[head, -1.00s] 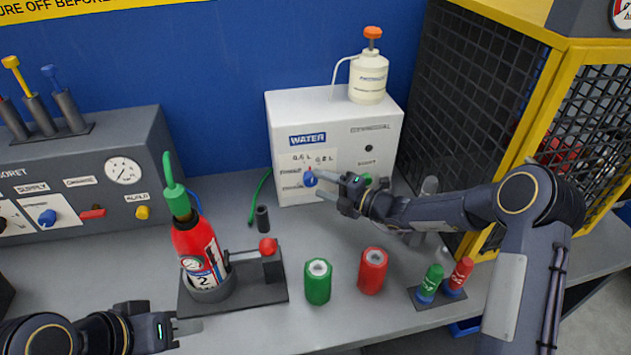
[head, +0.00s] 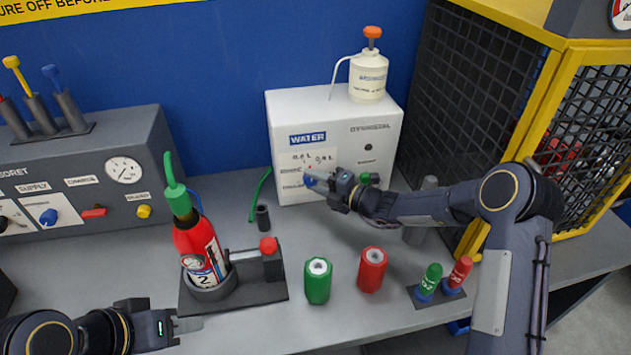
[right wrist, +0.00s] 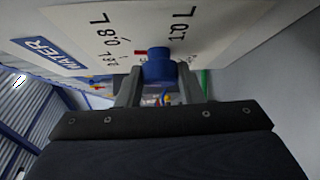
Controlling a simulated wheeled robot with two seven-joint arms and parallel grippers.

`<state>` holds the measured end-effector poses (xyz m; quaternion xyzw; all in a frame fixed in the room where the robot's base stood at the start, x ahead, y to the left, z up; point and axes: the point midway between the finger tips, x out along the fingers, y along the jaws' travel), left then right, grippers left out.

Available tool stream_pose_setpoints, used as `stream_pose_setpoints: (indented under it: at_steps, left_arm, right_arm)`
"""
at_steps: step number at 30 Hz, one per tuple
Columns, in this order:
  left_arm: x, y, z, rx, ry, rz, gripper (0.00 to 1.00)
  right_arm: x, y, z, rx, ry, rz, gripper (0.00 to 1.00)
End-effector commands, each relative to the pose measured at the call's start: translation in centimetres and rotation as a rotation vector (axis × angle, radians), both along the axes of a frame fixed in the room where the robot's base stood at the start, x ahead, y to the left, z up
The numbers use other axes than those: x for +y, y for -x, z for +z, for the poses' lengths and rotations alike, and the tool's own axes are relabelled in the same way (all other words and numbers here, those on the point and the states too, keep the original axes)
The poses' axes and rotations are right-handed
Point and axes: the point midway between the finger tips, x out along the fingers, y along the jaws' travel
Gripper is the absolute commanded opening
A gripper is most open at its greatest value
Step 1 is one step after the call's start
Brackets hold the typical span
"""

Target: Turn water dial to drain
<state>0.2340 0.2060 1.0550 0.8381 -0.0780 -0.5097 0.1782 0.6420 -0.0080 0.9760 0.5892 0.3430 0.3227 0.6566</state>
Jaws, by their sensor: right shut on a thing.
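The water dial is a blue knob (head: 309,181) on the front of the white water box (head: 285,115). In the right wrist view the blue dial (right wrist: 159,66) sits between my two fingers, with a red mark beside it and printed labels such as 0.8 L and 1.0 L around it. My right gripper (head: 318,182) is shut on the dial and hides most of it in the head view. Which label the dial points to cannot be told. My left gripper (head: 188,325) is over the bench's front left; its fingers look together, with nothing visible between them.
A red extinguisher (head: 198,250) stands in a holder left of centre. A green cylinder (head: 318,281), a red cylinder (head: 372,270) and two small capped bottles stand in front. A white pump bottle (head: 368,78) tops the water box. A yellow-framed mesh cage (head: 490,110) stands right.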

Motion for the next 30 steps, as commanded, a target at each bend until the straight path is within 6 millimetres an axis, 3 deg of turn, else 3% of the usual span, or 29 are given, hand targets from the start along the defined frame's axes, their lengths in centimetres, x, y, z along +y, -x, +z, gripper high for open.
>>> stream_pose_setpoints:
  at_steps: [11,30]
  left_arm:
    - [0.0,0.0,1.5,0.000,0.000,0.000,0.36]
    - [0.0,0.0,4.1,0.000,0.000,0.000,0.36]
  right_arm:
    - [0.0,0.1,0.5,-0.028,0.138,0.001,0.11]
    - [0.5,0.2,0.9,-0.144,0.713,0.003,0.11]
